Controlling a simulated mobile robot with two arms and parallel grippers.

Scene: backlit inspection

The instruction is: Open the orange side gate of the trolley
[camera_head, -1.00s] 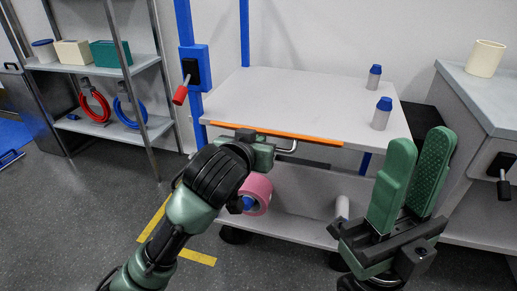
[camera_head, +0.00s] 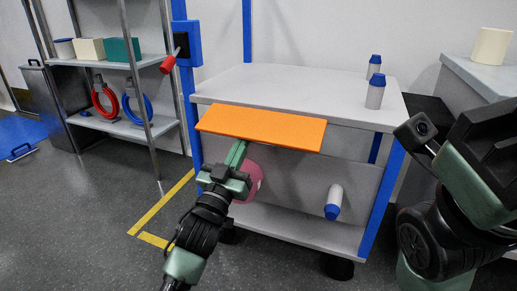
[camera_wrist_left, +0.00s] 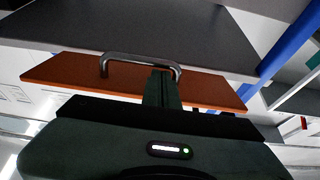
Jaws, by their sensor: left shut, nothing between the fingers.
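The orange side gate (camera_head: 265,126) runs along the near side of the grey trolley (camera_head: 300,85). Its broad face shows in the head view, sloping out from the trolley's top edge; I cannot tell its exact angle. In the left wrist view the gate (camera_wrist_left: 60,72) carries a silver bar handle (camera_wrist_left: 140,58). My left gripper (camera_head: 238,150) is shut and empty, its tips at the gate's near edge. In the wrist view the shut fingers (camera_wrist_left: 161,88) reach to the gate close to the handle; contact is unclear. My right arm is at the right, its fingers out of frame.
Two blue-capped bottles (camera_head: 375,92) stand on the trolley top, and another (camera_head: 334,201) is lower down. A pink roll (camera_head: 250,178) is partly hidden behind my left gripper. A shelf rack (camera_head: 120,125) stands at left, a counter (camera_head: 485,85) at right.

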